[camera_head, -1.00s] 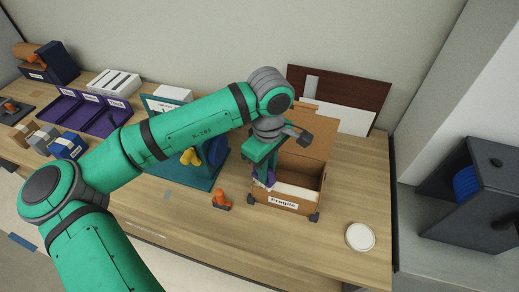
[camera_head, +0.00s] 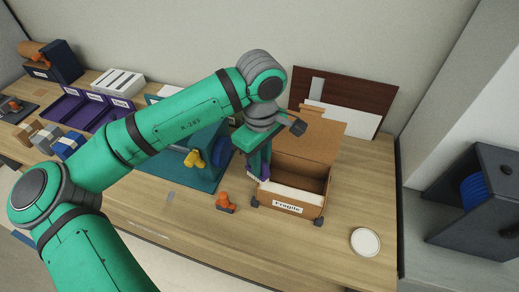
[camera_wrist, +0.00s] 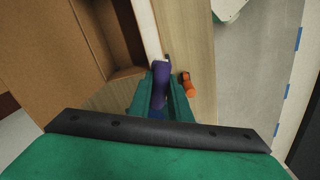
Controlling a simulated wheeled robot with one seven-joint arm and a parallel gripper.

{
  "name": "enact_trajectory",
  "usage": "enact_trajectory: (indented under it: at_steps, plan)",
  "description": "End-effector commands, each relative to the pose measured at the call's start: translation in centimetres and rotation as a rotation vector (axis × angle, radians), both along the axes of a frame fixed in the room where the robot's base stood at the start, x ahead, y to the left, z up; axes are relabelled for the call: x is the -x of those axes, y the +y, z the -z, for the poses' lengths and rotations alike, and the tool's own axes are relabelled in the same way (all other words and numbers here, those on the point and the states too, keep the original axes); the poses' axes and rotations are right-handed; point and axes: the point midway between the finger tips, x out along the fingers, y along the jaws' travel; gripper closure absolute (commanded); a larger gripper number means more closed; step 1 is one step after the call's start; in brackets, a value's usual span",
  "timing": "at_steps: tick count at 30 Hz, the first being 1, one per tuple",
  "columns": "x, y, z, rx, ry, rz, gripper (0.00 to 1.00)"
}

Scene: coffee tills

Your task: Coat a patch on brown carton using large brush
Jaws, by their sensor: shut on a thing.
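The brown carton (camera_head: 291,207) stands open on the table with its lid flap raised at the back and a "Fragile" label on its front. A white band (camera_head: 292,194) runs along its front edge; it also shows in the wrist view (camera_wrist: 147,28). My gripper (camera_head: 261,168) is at the carton's front left corner. In the wrist view my gripper (camera_wrist: 160,98) is shut on a purple thing, seemingly the large brush (camera_wrist: 159,83), beside the white band. The brush's tip is small and partly hidden, so I cannot tell whether it touches the carton.
An orange clamp-like object (camera_head: 226,204) stands left of the carton. A white round dish (camera_head: 365,242) lies to its right. Dark brown and white panels (camera_head: 345,92) lean behind. A yellow object (camera_head: 194,158) and purple trays (camera_head: 90,108) are at left. The front right table is mostly clear.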

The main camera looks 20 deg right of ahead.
Motion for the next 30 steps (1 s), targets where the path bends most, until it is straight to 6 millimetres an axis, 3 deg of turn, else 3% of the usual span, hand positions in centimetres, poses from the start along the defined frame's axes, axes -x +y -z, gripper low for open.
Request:
enact_trajectory:
  at_steps: [15, 30]
  plan:
    - [0.1, -0.3, -4.4, 0.001, -0.001, 0.005, 1.0]
    - [0.1, -0.3, -4.6, 0.001, -0.001, 0.006, 1.0]
